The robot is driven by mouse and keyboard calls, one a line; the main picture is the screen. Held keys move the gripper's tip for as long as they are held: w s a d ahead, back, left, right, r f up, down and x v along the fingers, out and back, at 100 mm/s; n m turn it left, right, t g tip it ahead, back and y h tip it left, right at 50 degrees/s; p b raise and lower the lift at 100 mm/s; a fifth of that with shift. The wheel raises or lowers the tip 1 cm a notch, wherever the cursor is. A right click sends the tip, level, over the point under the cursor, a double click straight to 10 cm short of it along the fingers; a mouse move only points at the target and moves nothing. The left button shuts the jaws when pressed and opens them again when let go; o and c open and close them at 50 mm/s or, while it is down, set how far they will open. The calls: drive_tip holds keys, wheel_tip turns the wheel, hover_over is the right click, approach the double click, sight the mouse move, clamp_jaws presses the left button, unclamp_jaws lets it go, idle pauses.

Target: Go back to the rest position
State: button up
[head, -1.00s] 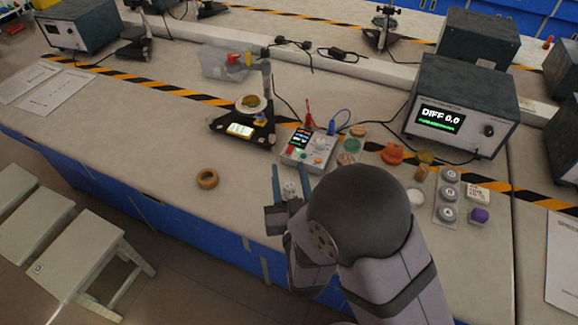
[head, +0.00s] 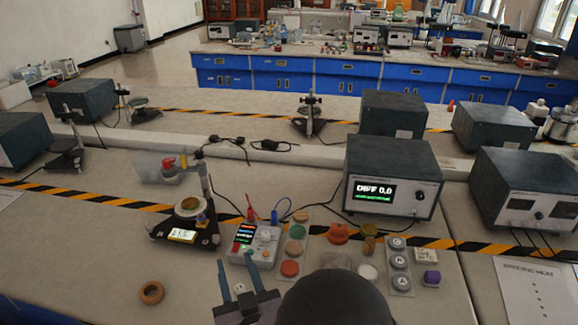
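My gripper (head: 238,278) is at the lower middle of the head view, in front of the control box. Its two blue fingers stand apart with a clear gap. A small pale piece (head: 239,289) shows low between them, near their base; I cannot tell whether it is part of the gripper. My dark rounded arm link fills the bottom centre and hides part of the bench.
A control box (head: 252,246) with cables and a tray of coloured discs (head: 290,268) stand just beyond my gripper. A balance stand (head: 205,240) is at left, with a brown ring (head: 151,292) nearer. A DIFF meter (head: 400,170) stands behind right.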

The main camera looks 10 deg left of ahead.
drive_tip(key=w+d+f+m+g+h+p, duration=0.1)
drive_tip(key=w+d+g+h+p, duration=0.25)
drive_tip(key=d, duration=0.25)
drive_tip(key=s+d+g+h+p, duration=0.1)
drive_tip(key=s+d+g, duration=0.1)
drive_tip(key=d, duration=0.4)
drive_tip(key=s+d+f+m+g+h, duration=0.1)
drive_tip(key=s+d+g, duration=0.1)
drive_tip(key=d, duration=0.5)
drive_tip(key=s+d+f+m+g+h+p, duration=0.1)
drive_tip(key=s+d+g+h, duration=0.1)
drive_tip(key=d, duration=0.5)
drive_tip(key=shift+s+d+g+p, duration=0.15)
drive_tip(key=shift+g+p, duration=0.15)
drive_tip(key=shift+g, duration=0.45)
drive_tip(key=s+d+f+m+g+h+b, duration=0.1)
drive_tip(key=s+d+m+g, duration=0.2)
drive_tip(key=s+d, duration=0.5)
drive_tip(key=shift+s+d+f+g+b, duration=0.3)
drive_tip(key=shift+s+d+g, duration=0.1)
drive_tip(key=shift+s, duration=0.45)
